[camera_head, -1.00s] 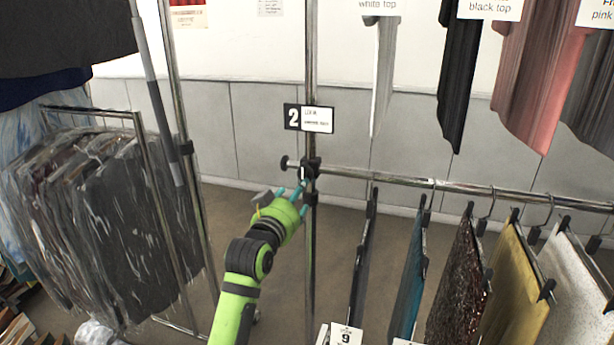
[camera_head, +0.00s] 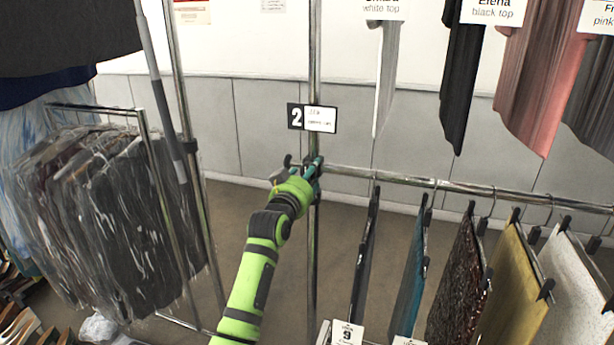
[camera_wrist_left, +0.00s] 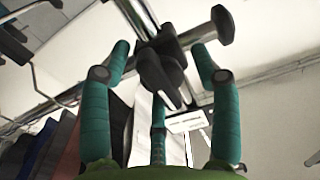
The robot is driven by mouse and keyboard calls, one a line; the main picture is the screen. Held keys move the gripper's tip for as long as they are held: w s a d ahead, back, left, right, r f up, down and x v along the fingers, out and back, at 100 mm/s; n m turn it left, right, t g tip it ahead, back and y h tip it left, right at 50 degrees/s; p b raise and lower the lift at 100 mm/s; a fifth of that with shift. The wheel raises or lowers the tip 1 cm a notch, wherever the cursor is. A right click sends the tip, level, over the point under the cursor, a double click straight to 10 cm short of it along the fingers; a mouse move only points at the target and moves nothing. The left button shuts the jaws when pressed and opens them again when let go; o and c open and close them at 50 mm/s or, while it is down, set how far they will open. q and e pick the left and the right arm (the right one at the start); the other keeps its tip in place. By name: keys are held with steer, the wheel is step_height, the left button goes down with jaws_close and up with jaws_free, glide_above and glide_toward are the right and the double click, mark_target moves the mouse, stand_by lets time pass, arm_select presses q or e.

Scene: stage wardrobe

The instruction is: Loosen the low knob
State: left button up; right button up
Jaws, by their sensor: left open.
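A black clamp joins the chrome upright (camera_head: 314,240) and the lower hanging rail (camera_head: 400,180). My green left gripper (camera_head: 314,168) is at this clamp in the head view and hides most of it. In the left wrist view, the black clamp block (camera_wrist_left: 167,42) carries a dark winged knob (camera_wrist_left: 160,76). The three teal fingers of my left gripper (camera_wrist_left: 160,62) are open and spread around the knob, one at each side and one below. Whether any finger touches it, I cannot tell. My right gripper is not in view.
Garments, including a gold one (camera_head: 518,290), hang from the lower rail to the right. Tops hang above, such as a black one (camera_head: 458,85). A sign with a 2 (camera_head: 312,118) is on the upright above the clamp. Bagged clothes (camera_head: 100,220) hang at left.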

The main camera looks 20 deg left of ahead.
arm_select(q)
steer(key=shift+c, duration=0.4)
steer(key=c, duration=1)
